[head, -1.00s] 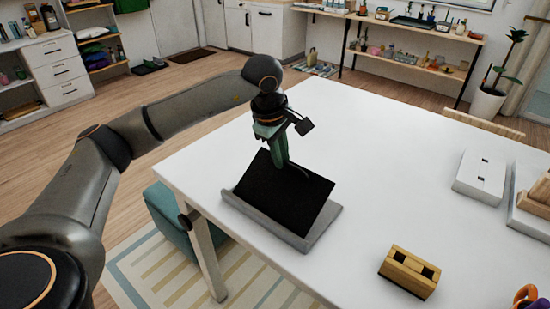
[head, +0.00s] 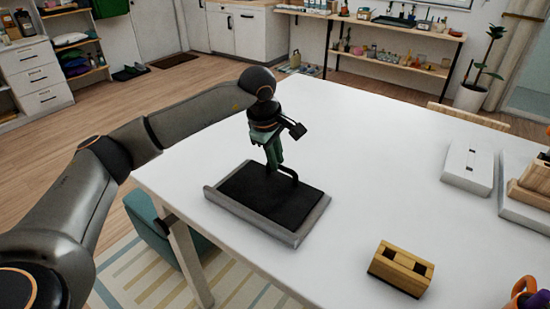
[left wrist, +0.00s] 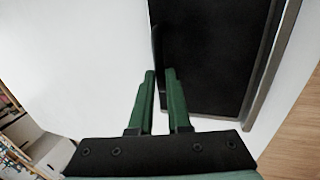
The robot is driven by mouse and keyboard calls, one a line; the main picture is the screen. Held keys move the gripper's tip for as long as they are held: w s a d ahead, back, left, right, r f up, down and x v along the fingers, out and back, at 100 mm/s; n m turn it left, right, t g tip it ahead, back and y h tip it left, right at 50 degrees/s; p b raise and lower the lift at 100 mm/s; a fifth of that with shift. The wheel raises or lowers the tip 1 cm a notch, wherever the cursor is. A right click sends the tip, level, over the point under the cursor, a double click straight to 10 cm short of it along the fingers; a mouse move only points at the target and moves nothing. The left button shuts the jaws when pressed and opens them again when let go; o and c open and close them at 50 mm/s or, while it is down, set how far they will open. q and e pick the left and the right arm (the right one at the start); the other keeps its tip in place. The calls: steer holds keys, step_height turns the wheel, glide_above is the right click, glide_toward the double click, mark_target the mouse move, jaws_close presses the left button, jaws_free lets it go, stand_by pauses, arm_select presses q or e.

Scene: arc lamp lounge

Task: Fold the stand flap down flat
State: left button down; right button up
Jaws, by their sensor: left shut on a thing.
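The stand flap (head: 262,196) is a black panel lying flat, or very nearly flat, in a grey base (head: 290,238) on the white table. A thin black handle (head: 290,173) arches up at the flap's far edge. My left gripper (head: 275,168) comes down over that edge with its green fingers shut on the handle. In the left wrist view, the fingers (left wrist: 160,75) close around the dark thin handle (left wrist: 157,45), beside the black flap (left wrist: 210,50). The exact grip point is partly hidden by the fingers. My right gripper is not in view.
A wooden block with dark slots (head: 401,267) stands at the front right of the white table (head: 350,150). A white box (head: 468,167) and wooden items lie on the right. The table between the base and these is clear. A teal stool (head: 150,220) is below the left edge.

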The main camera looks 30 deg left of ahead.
mark_target(269, 186)
arm_select(q)
steer(key=shift+s+d+f, duration=0.1)
steer(key=shift+f, duration=0.5)
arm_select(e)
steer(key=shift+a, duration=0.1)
arm_select(q)
steer(key=c, duration=1.2)
jaws_free()
steer(key=shift+f, duration=0.1)
steer(key=shift+c, duration=0.2)
steer(key=shift+o, duration=0.8)
steer(key=shift+w+f, duration=0.1)
steer(key=shift+w, duration=0.2)
steer(key=shift+o, duration=1.2)
steer(key=shift+r, duration=0.2)
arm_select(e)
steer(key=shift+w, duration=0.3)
arm_select(q)
steer(key=shift+r, duration=0.15)
steer(key=v, duration=1.2)
steer(key=shift+r, duration=0.2)
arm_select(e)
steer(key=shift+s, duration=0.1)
